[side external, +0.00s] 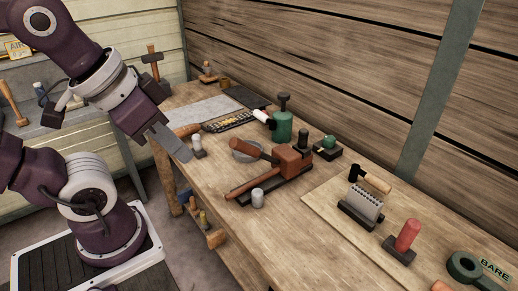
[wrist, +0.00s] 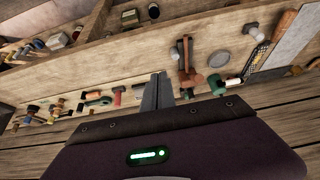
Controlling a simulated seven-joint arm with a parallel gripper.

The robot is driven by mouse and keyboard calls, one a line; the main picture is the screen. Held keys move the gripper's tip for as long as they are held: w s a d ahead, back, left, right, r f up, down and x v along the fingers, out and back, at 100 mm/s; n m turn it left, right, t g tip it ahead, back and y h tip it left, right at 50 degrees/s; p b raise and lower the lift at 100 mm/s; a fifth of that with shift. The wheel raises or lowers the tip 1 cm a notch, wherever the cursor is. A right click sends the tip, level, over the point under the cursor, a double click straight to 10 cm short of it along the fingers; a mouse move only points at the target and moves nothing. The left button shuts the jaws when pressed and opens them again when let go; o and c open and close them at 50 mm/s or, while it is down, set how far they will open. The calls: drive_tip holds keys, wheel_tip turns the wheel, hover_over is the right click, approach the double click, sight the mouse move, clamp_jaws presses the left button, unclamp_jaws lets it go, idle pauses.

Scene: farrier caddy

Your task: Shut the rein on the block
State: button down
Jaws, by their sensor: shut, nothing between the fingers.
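The rust-brown block (side external: 292,160) sits on a dark base on the workbench. Two reins extend from it toward the left. The upper rein (side external: 254,150) stands angled away from the lower rein (side external: 250,183), with a clear gap between them. In the wrist view the block (wrist: 190,80) appears small, beyond my fingers, with the reins pointing up. My gripper (side external: 182,150) is shut and empty, in the air near the bench's left edge, left of the reins and apart from them. Its fingers also show in the wrist view (wrist: 158,92).
A grey cylinder (side external: 258,197) stands just in front of the lower rein. A round grey dish (side external: 243,151) lies behind the upper rein. A green canister (side external: 282,126) stands behind the block. A pale-topped peg (side external: 197,146) is near my fingertips.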

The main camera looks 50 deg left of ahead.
drive_tip(key=c, duration=2.2)
unclamp_jaws()
drive_tip(key=c, duration=1.8)
unclamp_jaws()
drive_tip(key=shift+w, duration=0.2)
drive_tip(key=o, duration=0.6)
drive_tip(key=shift+g+y, duration=0.4)
drive_tip(key=shift+g, duration=0.5)
drive_tip(key=w, duration=0.2)
drive_tip(key=w+a, duration=0.1)
drive_tip(key=w, duration=0.1)
drive_tip(key=w+a, duration=0.1)
drive_tip(key=w, duration=0.1)
drive_tip(key=shift+a+r, duration=0.1)
drive_tip(key=shift+r, duration=0.1)
drive_tip(key=shift+o, duration=0.2)
drive_tip(key=m+g, duration=0.1)
drive_tip(key=g, duration=0.3)
hover_over(242, 146)
drive_tip(key=shift+y, duration=0.4)
drive_tip(key=f, duration=0.7)
drive_tip(key=shift+w+a, duration=0.15)
drive_tip(key=shift+w, duration=0.2)
drive_tip(key=shift+m, duration=0.3)
drive_tip(key=f, duration=0.4)
drive_tip(key=a+f, duration=0.1)
drive_tip(key=shift+f, duration=0.9)
clamp_jaws()
drive_tip(key=shift+w, duration=0.1)
